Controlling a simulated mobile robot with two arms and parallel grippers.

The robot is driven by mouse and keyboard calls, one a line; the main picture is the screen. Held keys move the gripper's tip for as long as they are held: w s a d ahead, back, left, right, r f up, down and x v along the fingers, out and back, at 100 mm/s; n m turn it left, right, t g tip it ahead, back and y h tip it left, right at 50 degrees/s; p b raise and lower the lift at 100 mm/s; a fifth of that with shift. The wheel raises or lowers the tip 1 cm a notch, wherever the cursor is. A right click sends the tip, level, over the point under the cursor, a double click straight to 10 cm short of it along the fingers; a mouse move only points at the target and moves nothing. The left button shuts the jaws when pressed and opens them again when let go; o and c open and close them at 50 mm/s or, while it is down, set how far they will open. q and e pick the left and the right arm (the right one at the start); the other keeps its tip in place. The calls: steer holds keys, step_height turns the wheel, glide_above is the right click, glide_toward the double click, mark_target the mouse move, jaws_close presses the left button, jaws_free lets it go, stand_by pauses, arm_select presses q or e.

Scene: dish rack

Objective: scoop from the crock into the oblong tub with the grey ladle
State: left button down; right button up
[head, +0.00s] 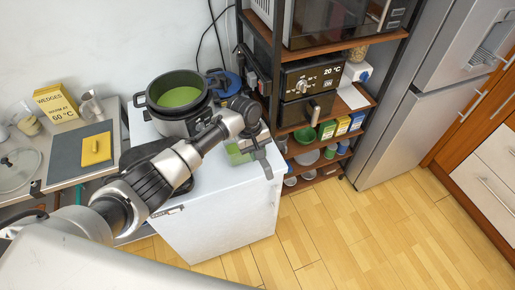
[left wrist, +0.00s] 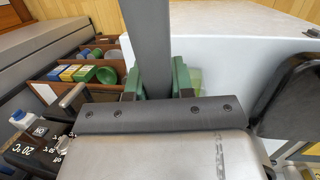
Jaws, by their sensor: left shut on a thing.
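The crock (head: 152,106), a dark pot with two handles, holds green liquid (head: 180,97) on top of the white cabinet. My left gripper (head: 255,148) is to the right of the crock, over the cabinet's right side. In the left wrist view its green-padded fingers (left wrist: 157,82) are shut on the grey handle of the ladle (left wrist: 147,40). The ladle's bowl cannot be made out. A pale green thing (head: 238,156), perhaps the oblong tub, shows partly behind my arm; a pale green patch also shows beside the fingers in the left wrist view. My right gripper is out of view.
A shelf rack (head: 277,70) with an oven (head: 310,85) and bowls stands close to the right of the cabinet (head: 230,215). A blue round thing (head: 229,84) is behind the crock. A counter (head: 52,160) with a yellow-topped board is at left. Floor at right is clear.

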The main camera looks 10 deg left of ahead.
arm_select(q)
steer(key=shift+s+a+f+t+h, duration=0.1)
steer(key=shift+s+f+t+h, duration=0.05)
steer(key=shift+t+h, duration=1.05)
steer(key=shift+h, duration=0.3)
steer(key=shift+s+a+f+n+t+h+b, duration=0.1)
steer(key=shift+n+t+h+b, duration=0.1)
steer(key=shift+t+h+b, duration=0.8)
steer(key=shift+f+n+t+h+b, duration=0.1)
steer(key=shift+n+t+h+b, duration=0.1)
steer(key=shift+t+h+b, duration=0.9)
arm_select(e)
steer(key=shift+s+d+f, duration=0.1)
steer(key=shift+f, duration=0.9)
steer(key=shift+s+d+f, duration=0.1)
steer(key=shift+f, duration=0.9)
